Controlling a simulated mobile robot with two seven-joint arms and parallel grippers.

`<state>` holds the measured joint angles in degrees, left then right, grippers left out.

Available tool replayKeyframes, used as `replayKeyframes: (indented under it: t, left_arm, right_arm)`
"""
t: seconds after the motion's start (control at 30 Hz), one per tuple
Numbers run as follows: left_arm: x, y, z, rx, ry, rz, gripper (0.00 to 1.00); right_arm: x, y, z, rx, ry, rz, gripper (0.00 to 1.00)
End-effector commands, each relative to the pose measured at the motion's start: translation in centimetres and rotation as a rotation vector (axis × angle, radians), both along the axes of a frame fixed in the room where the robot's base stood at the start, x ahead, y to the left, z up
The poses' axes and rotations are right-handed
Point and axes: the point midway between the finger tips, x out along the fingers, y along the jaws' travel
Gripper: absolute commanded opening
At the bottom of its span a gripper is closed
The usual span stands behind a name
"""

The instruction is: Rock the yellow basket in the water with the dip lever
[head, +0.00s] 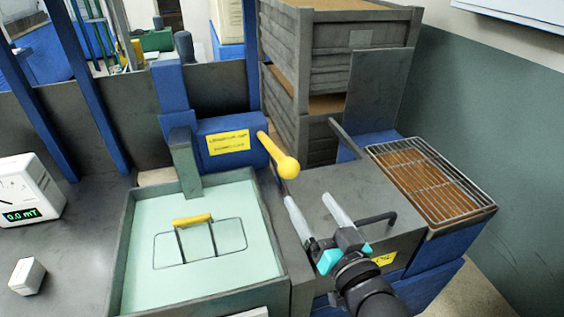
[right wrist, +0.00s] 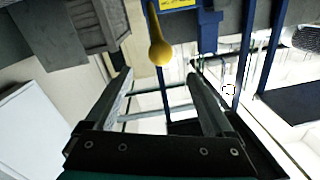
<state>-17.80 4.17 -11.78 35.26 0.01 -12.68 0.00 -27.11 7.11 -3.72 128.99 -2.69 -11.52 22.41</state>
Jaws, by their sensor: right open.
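The dip lever (head: 278,152) is a yellow bar with a rounded knob, sticking out from a blue housing toward the front right. In the right wrist view the yellow knob (right wrist: 160,52) hangs ahead of the fingers, between their lines. The wire basket (head: 212,244) with a yellow handle (head: 192,220) sits in the pale green water of the tank (head: 140,275). My right gripper (head: 308,202) is open and empty, its fingertips just below and right of the knob, apart from it. Its two fingers also show in the right wrist view (right wrist: 160,75). My left gripper is out of view.
A grey box top (head: 345,195) with a black bar handle (head: 376,219) lies under the right gripper. A wire rack over a brown tray (head: 425,180) is at the right. Grey crates (head: 340,65) stack behind. A meter (head: 25,190) stands left.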

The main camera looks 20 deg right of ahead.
Motion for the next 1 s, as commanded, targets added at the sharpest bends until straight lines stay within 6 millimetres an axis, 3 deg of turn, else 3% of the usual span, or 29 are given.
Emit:
replayKeyframes:
  t: [0.1, 0.2, 0.6, 1.0]
  left_arm:
    - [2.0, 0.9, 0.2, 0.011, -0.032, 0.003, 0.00]
    - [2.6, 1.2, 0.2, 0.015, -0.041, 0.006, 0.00]
    - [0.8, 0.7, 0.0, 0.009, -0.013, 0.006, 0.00]
    - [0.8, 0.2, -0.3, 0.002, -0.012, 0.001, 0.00]
  right_arm:
    - [1.3, 0.1, 0.1, 0.000, -0.004, 0.001, 0.88]
    - [2.6, 0.3, 0.1, 0.000, -0.003, 0.001, 0.88]
    - [8.4, 0.9, 0.1, 0.001, -0.004, 0.001, 0.88]
    - [13.5, 1.4, 0.0, 0.001, -0.002, 0.000, 0.88]
